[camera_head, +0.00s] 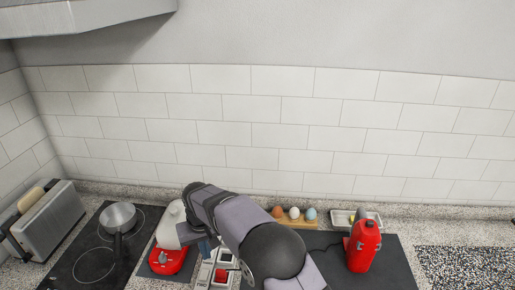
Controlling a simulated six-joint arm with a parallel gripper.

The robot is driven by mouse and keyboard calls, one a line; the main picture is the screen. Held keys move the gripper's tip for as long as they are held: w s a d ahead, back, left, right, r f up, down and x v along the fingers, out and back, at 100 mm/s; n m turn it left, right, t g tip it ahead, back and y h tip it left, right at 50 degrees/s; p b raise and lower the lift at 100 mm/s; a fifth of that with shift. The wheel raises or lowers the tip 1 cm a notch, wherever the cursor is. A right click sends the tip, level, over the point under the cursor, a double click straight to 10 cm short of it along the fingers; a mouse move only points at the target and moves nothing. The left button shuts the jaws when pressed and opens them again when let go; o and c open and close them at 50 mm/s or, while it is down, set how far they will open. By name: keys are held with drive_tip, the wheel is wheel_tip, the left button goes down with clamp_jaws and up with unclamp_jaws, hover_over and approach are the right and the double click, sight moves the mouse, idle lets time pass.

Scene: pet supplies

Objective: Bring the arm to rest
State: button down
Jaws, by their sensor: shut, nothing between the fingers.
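My arm, grey and black, rises from the bottom of the view and folds over to the left. My gripper (207,250) is partly seen below the forearm, above the counter beside a red kitchen scale (168,261). It is shut and empty. The forearm and the large black joint hide part of the counter behind them.
A small pot (118,217) stands on the black hob (80,262), with a toaster (48,220) at the far left. A wooden egg holder (294,220) with eggs is behind my arm.

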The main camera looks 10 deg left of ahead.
drive_tip(key=s+d+r+m+b, duration=0.1)
drive_tip(key=s+d+r+m, duration=0.1)
drive_tip(key=d, duration=0.9)
drive_tip(key=s+d+r+m, duration=0.1)
drive_tip(key=s+d+r, duration=0.15)
drive_tip(key=d, duration=0.95)
drive_tip(key=s+d+f+m, duration=0.1)
drive_tip(key=s+d, duration=0.5)
drive_tip(key=s, duration=0.2)
drive_tip(key=s+d+f+m+g, duration=0.1)
drive_tip(key=s+d+f, duration=0.1)
drive_tip(key=s+d, duration=0.5)
drive_tip(key=s, duration=0.2)
drive_tip(key=shift+s+f+m+h+b, duration=0.15)
drive_tip(key=shift+s+m+h+b, duration=0.15)
drive_tip(key=shift+m+h+b, duration=0.1)
